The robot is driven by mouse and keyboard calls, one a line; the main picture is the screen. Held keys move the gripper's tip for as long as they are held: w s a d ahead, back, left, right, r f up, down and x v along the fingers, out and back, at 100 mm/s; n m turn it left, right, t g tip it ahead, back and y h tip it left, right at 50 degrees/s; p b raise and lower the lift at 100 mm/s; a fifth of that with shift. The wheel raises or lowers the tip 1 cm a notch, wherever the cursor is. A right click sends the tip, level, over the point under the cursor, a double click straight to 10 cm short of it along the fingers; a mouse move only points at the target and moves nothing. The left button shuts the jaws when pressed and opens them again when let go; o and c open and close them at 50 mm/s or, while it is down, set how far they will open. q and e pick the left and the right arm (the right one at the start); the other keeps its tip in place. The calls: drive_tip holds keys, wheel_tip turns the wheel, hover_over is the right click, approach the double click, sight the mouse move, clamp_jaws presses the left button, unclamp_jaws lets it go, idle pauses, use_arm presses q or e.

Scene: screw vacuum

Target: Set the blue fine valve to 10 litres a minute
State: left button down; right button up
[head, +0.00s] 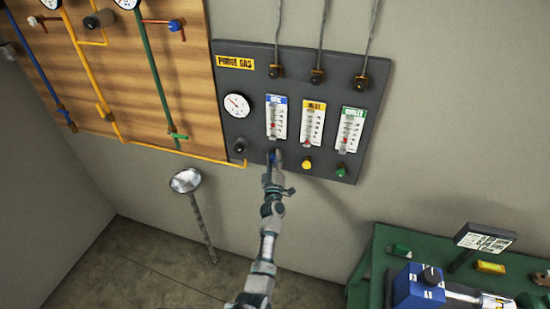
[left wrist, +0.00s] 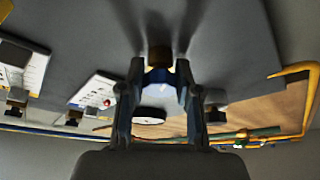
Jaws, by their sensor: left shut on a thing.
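The blue-labelled flow meter (head: 278,118) is the leftmost of three on the dark purge gas panel (head: 240,80). Its red float shows in the lower part of the white scale; the figures are too small to read. My left gripper (head: 276,155) is at the blue fine valve below that meter and hides most of it in the head view. In the left wrist view the blue valve knob (left wrist: 160,77) is between the two fingertips of my left gripper (left wrist: 160,70), which are shut on it. My right gripper is not in view.
The yellow valve knob (head: 307,163) and green valve knob (head: 341,170) stand right of my left gripper. A round gauge (head: 237,105) and a black knob (head: 240,146) are left. A yellow pipe (head: 200,156) runs along the wooden board. A green bench (head: 376,262) is lower right.

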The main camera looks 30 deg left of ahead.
use_arm(q)
drive_tip(key=shift+a+r, duration=0.1)
drive_tip(key=shift+r, duration=0.05)
drive_tip(key=c, duration=0.8)
unclamp_jaws()
drive_tip(key=shift+s+f, duration=0.1)
drive_tip(key=shift+f, duration=0.1)
drive_tip(key=v, duration=1.1)
drive_tip(key=shift+s+d+f, duration=0.15)
drive_tip(key=shift+s+d, duration=0.1)
